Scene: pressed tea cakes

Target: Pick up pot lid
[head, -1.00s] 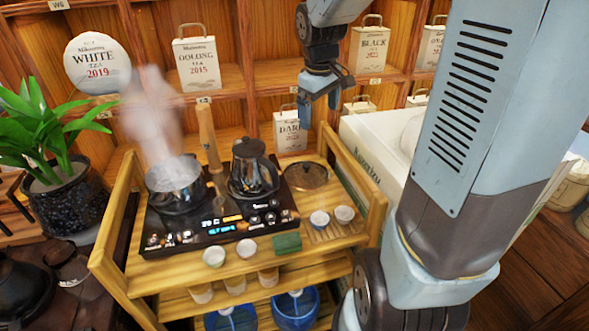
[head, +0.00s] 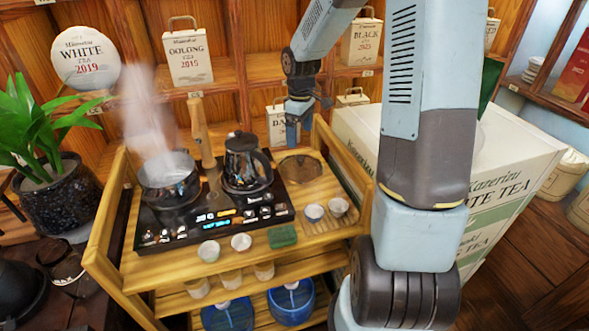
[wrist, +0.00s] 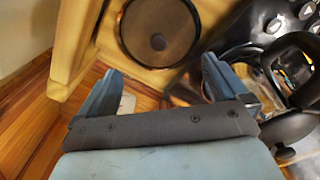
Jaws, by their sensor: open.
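The pot lid (head: 301,168) is a round, dark, see-through disc with a small knob at its middle. It lies flat on the wooden cart top, right of the black kettle. It also shows at the top middle of the wrist view (wrist: 158,32), knob up. My gripper (head: 299,135) hangs above the cart near the lid in the head view. In the wrist view my gripper (wrist: 155,75) has its two fingers wide apart with nothing between them, and the lid lies beyond the fingertips.
The black kettle (head: 246,165) and a steaming pot (head: 168,182) with an upright wooden handle stand on the cooktop (head: 215,218). Small cups (head: 313,212) stand on a slatted tray. A green block (head: 282,236) lies at the front. Large white tea boxes (head: 350,140) stand right of the cart.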

